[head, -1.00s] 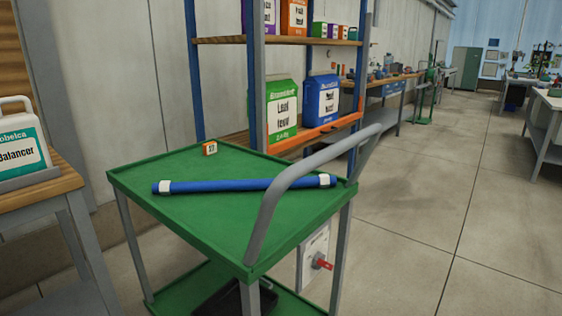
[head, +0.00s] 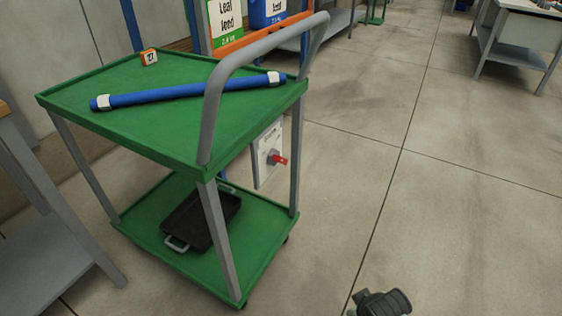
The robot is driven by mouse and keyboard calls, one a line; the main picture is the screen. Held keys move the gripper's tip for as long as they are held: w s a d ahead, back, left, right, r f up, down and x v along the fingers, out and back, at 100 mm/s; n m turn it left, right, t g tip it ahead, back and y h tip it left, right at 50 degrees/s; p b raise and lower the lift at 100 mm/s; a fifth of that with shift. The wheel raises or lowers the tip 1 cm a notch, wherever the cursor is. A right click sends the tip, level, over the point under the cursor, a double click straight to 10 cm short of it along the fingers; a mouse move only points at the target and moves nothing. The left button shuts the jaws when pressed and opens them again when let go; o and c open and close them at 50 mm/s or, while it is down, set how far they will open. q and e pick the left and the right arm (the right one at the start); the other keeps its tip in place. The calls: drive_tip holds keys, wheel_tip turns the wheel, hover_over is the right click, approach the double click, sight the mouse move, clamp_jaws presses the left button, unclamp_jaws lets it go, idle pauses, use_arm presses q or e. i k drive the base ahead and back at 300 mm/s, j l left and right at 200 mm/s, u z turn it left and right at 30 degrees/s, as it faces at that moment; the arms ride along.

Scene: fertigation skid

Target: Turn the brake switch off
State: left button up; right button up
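The brake switch is a red handle (head: 279,160) on a pale panel (head: 263,158). The panel hangs below the top of the green cart (head: 150,105), on its right side near a rear leg. The red handle sticks out to the right, and the lettering on the panel is too small to read. A dark grey part that looks like my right gripper (head: 380,303) shows at the bottom edge, over the floor and well apart from the switch. Its fingers cannot be made out. My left gripper is not in view.
A black tray (head: 190,225) lies on the lower shelf. The floor right of the cart is clear.

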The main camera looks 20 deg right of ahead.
sight(274, 157)
drive_tip(key=l+u, duration=0.2)
drive_tip(key=u, duration=0.25)
drive_tip(key=i+l+u, duration=0.1)
drive_tip(key=l+u, duration=0.2)
drive_tip(key=u, duration=0.15)
drive_tip(key=l+u, duration=0.25)
drive_tip(key=l, duration=0.3)
drive_tip(key=k+l+u, duration=0.1)
drive_tip(key=l+u, duration=0.15)
drive_tip(key=l, duration=0.65)
drive_tip(key=k+l+u, duration=0.1)
drive_tip(key=l, duration=0.25)
drive_tip(key=k+l, duration=0.1)
drive_tip(key=l, duration=0.3)
